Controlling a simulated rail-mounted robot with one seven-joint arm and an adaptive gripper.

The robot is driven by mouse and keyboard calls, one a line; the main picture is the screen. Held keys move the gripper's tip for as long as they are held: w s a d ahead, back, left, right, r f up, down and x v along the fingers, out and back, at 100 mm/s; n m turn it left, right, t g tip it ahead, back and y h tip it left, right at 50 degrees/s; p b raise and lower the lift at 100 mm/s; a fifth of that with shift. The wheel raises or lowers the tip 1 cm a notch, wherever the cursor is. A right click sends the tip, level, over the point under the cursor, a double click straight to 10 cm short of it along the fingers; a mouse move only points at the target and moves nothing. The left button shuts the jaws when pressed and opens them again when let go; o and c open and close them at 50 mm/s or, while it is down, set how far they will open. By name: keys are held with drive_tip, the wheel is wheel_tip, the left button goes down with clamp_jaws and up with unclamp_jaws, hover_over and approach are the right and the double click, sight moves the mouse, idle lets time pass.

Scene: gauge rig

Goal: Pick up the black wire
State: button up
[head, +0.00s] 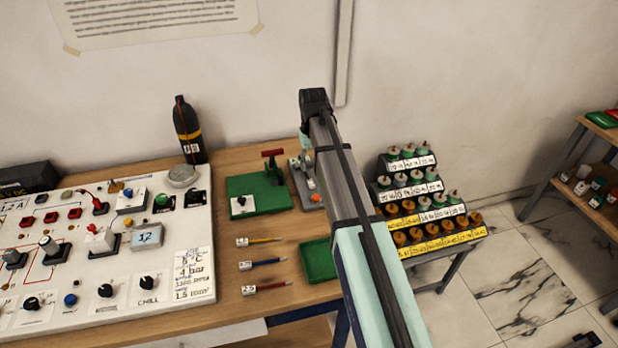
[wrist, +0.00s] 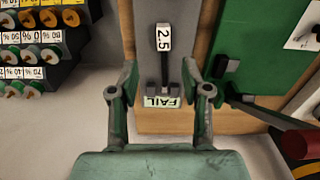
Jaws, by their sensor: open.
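The black wire (wrist: 165,70) shows in the wrist view as a thin dark strand with a white tag (wrist: 163,37) marked 2.5 at its far end. It lies over a grey plate (wrist: 150,15), and its near end meets a grey fixture beside an upside-down FAIL label (wrist: 161,102). My gripper (wrist: 162,76) is open, with one finger on each side of the wire's near end and the fixture. The fingers appear apart from the wire. In the head view my arm hides the wire and most of my gripper; part of the grey plate (head: 303,186) shows there.
A green board (head: 255,195) with a red-handled lever stands beside the plate. Yellow, blue and red tagged wires (head: 262,264) lie on the wooden bench near a green tray (head: 318,260). Stepped racks of capped bottles (head: 420,205) stand right; a white control panel (head: 110,260) fills the left.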

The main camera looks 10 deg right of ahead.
sight(311, 181)
drive_tip(key=shift+s+a+f+p, duration=0.15)
drive_tip(key=shift+f+p, duration=0.55)
drive_tip(key=shift+f, duration=1.05)
drive_tip(key=shift+s+a+f+p, duration=0.1)
drive_tip(key=shift+f+p, duration=0.55)
drive_tip(key=shift+f, duration=1.05)
clamp_jaws()
